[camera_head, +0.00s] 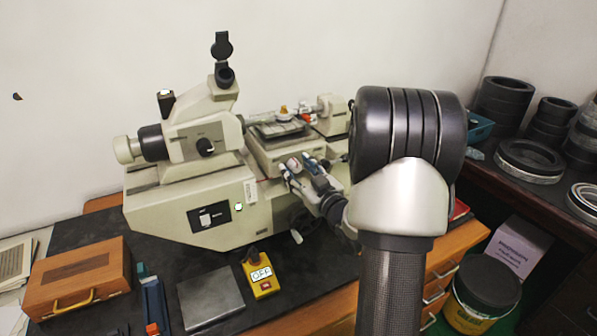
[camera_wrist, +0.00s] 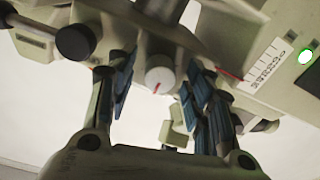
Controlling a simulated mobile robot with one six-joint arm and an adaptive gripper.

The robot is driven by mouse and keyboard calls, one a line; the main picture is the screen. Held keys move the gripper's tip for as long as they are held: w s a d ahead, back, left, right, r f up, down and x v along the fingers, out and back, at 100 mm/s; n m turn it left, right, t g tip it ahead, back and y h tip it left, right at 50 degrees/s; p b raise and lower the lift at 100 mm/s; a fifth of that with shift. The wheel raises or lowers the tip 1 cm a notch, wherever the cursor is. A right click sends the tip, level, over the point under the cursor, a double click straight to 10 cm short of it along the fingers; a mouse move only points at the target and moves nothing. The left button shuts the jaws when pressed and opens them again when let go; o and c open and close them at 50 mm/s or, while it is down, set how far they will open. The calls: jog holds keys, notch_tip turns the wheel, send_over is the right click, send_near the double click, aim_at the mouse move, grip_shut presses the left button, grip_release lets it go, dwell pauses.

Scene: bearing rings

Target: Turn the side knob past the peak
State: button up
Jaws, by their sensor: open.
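The side knob (camera_wrist: 159,80) shows in the wrist view as a pale round face with a short red mark, on the underside or side of the measuring machine (camera_head: 190,212). My gripper (camera_wrist: 160,92) is open, with one blue-padded finger on each side of the knob. A gap shows between the knob and each finger, and I see no contact. In the head view my gripper (camera_head: 306,170) is at the front of the machine's stage, and the knob is largely hidden by the fingers. A yellow box (camera_head: 262,274) in front of the machine has a display that appears to read OFF.
A wooden case (camera_head: 80,276), a grey metal plate (camera_head: 210,297) and a blue tool (camera_head: 153,303) lie on the dark bench mat. Bearing rings (camera_head: 530,160) sit on the right shelf. A tub (camera_head: 483,290) stands below. My arm blocks the bench's right part.

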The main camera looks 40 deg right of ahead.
jog(key=shift+c, duration=0.3)
jog(key=c, duration=1)
jog(key=shift+f+n+b, duration=0.1)
jog(key=shift+n+b, duration=0.3)
jog(key=shift+b, duration=0.2)
jog(key=n+b, duration=0.2)
jog(key=b, duration=0.1)
jog(key=shift+n, duration=0.4)
jog(key=n, duration=0.3)
jog(key=shift+n+b, duration=0.3)
jog(key=shift+b, duration=0.05)
jog(key=n, duration=1.1)
jog(key=shift+g, duration=0.3)
jog(key=shift+r, duration=0.2)
